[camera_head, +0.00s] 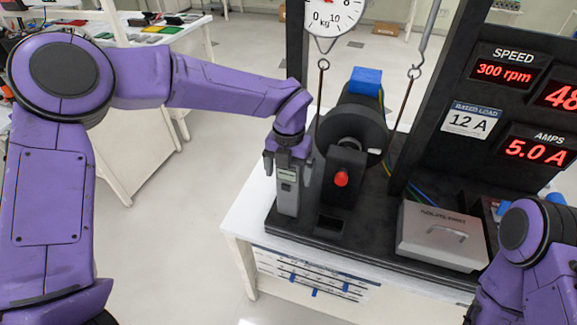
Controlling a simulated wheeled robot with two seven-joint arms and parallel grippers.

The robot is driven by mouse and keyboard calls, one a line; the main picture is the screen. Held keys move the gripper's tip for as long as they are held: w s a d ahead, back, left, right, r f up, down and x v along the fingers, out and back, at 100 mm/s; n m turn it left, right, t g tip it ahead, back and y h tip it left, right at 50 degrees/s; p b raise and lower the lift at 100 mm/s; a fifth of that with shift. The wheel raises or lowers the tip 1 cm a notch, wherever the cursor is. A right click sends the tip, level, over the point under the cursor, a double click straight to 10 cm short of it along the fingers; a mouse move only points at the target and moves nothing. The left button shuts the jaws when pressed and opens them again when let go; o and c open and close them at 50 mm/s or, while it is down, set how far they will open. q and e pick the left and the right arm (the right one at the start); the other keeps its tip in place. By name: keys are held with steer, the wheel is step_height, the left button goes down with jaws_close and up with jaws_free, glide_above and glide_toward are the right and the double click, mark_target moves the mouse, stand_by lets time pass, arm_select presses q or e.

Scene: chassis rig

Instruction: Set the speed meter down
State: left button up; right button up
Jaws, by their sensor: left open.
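The speed meter (287,190) is a slim grey handheld device with a small pale display near its top. It stands upright at the front left corner of the black rig base (375,222). My left gripper (289,172) is over its top, fingers pointing down on either side. The fingers are open, with the meter between them. Whether a finger touches it is not clear. My right arm shows at the lower right edge; its gripper is out of view.
A black block with a red button (341,179) stands just right of the meter, before a dark motor with a blue top (366,80). A silver lidded box (441,236) and a display panel (520,75) stand farther right. A dial scale (335,16) hangs above.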

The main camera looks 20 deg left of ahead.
arm_select(q)
step_height(320, 180, up, 12)
steer(key=shift+w+r+b, duration=0.15)
steer(key=shift+b, duration=0.55)
